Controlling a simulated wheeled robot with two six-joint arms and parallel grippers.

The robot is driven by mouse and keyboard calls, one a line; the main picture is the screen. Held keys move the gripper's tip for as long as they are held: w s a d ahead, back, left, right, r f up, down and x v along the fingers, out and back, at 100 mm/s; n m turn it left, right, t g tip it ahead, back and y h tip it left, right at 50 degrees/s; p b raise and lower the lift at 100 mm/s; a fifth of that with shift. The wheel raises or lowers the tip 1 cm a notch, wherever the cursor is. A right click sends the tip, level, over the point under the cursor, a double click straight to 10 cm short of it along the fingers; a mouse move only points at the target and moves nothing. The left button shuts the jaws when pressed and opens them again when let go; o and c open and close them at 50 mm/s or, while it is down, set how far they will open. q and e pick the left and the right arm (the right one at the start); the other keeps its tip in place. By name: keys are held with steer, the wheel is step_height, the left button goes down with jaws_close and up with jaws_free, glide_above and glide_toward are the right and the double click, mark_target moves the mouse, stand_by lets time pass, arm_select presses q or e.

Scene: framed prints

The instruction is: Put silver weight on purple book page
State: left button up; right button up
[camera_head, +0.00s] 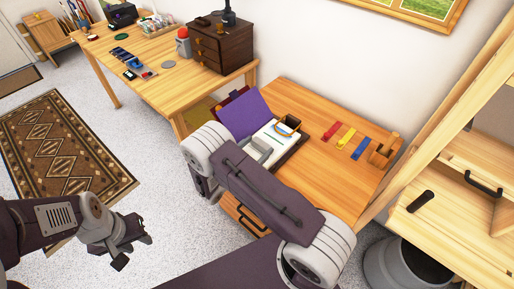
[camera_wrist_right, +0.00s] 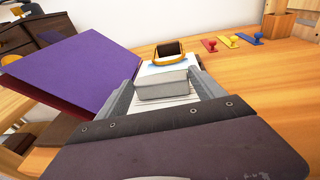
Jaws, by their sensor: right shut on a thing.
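The purple book (camera_head: 241,113) lies open on the right-hand wooden desk, its purple cover (camera_wrist_right: 75,72) raised to the left. Its white page (camera_head: 284,143) shows lines below the weight in the right wrist view. The silver weight (camera_wrist_right: 165,84) is a grey block between the fingers of my right gripper (camera_wrist_right: 166,92), which is shut on it over the page. I cannot tell whether the weight touches the page. In the head view my right arm partly hides the gripper and book. My left gripper (camera_head: 133,250) is open and empty, low over the floor at left.
A dark holder with a yellow band (camera_head: 287,125) stands at the book's far edge. Red, yellow and blue stamps (camera_head: 346,137) and a wooden holder (camera_head: 385,150) are to its right. A table with a drawer box (camera_head: 222,43) is at back left; wooden shelving (camera_head: 480,155) is at right.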

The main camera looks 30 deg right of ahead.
steer(key=shift+f, duration=0.1)
steer(key=o, duration=1.8)
steer(key=shift+r, duration=0.3)
steer(key=v, duration=1.2)
steer(key=s+d+m+g+y, duration=0.6)
steer(key=s+d+m+g, duration=0.1)
steer(key=s+m+g, duration=0.4)
steer(key=a+r+m+t+y, duration=0.1)
steer(key=m+y, duration=0.2)
steer(key=m, duration=0.1)
steer(key=s+a+r+m+t+y, duration=0.1)
steer(key=a+m+y, duration=0.1)
steer(key=m, duration=0.2)
steer(key=s+a+r+m+t+y, duration=0.1)
steer(key=m+t+y, duration=0.1)
steer(key=m, duration=0.3)
steer(key=shift+a+r+y, duration=0.2)
steer(key=shift+a+y, duration=0.05)
steer(key=shift+y, duration=0.55)
